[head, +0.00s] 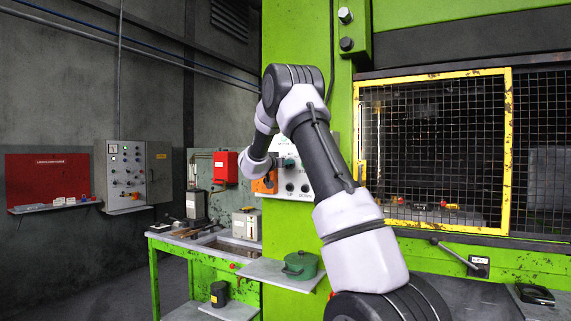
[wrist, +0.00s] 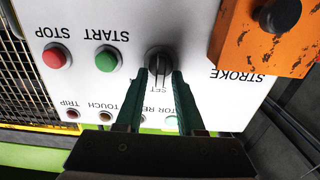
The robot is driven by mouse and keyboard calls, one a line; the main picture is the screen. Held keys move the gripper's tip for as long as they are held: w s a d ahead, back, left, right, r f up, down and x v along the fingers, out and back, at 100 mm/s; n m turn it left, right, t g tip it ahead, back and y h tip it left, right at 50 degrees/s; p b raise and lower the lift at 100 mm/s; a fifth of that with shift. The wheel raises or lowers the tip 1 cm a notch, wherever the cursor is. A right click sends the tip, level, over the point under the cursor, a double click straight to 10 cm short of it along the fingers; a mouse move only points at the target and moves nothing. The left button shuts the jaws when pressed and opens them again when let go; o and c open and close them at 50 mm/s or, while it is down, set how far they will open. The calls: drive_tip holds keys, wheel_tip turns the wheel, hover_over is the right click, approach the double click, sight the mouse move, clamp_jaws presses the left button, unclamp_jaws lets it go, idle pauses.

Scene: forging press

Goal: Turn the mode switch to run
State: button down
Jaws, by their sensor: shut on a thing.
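The mode switch (wrist: 158,60) is a dark round knob on a white control panel (wrist: 110,18), seen upside down in the wrist view. The word SET shows just below it there; a RUN label cannot be made out. My gripper (wrist: 163,75) has its two green fingers on either side of the knob and is shut on it. In the head view the panel (head: 305,187) is mounted on the green press column, and my arm hides part of it. The knob itself cannot be made out there.
In the wrist view, a green START button (wrist: 107,58) and a red STOP button (wrist: 56,56) sit left of the knob. An orange box (wrist: 262,45) with a black knob juts out at right. Below the panel, a shelf (head: 262,271) holds a green pot (head: 300,265).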

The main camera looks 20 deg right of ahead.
drive_tip(key=shift+m, duration=0.3)
drive_tip(key=shift+s+d+f+m, duration=0.1)
drive_tip(key=shift+s+m, duration=0.05)
drive_tip(key=shift+m, duration=1.9)
drive_tip(key=shift+s+d+f+m, duration=0.1)
drive_tip(key=shift+s+m, duration=0.05)
drive_tip(key=shift+m, duration=1.9)
drive_tip(key=c, duration=0.9)
unclamp_jaws()
drive_tip(key=shift+a, duration=0.1)
drive_tip(key=v, duration=1)
drive_tip(key=shift+s+a, duration=0.2)
drive_tip(key=shift+s, duration=0.1)
